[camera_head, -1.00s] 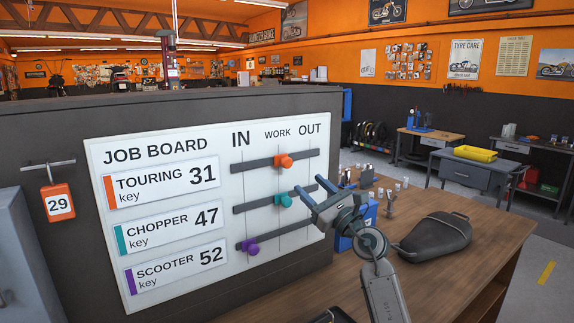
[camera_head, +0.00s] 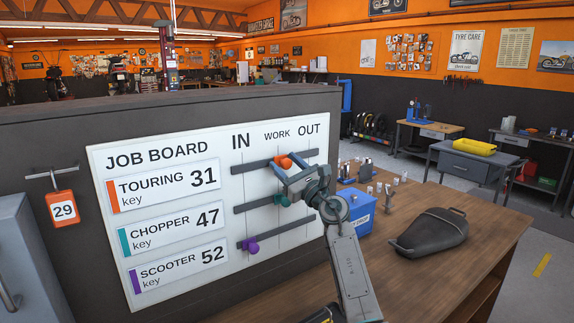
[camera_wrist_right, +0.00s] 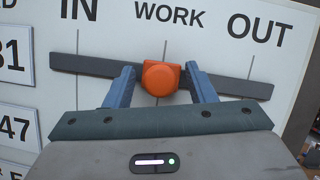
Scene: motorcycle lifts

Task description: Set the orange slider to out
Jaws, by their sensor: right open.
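The orange slider (camera_head: 284,162) sits on the top rail of the job board (camera_head: 150,258), at the WORK mark. In the right wrist view the orange slider (camera_wrist_right: 161,78) stands between the two blue fingers of my right gripper (camera_wrist_right: 162,84). The fingers are open, with a small gap on each side of the knob. In the head view my right gripper (camera_head: 281,172) reaches up to the slider from below right. The teal slider (camera_head: 283,200) is at WORK on the middle rail, partly beside the gripper. The purple slider (camera_head: 250,244) is at IN on the bottom rail. My left gripper is not seen.
A wooden bench (camera_head: 440,270) stands right of the board, with a black motorcycle seat (camera_head: 432,232) and a blue box (camera_head: 357,222) on it. An orange tag marked 29 (camera_head: 62,208) hangs at the left. The top rail (camera_wrist_right: 240,86) is clear toward OUT.

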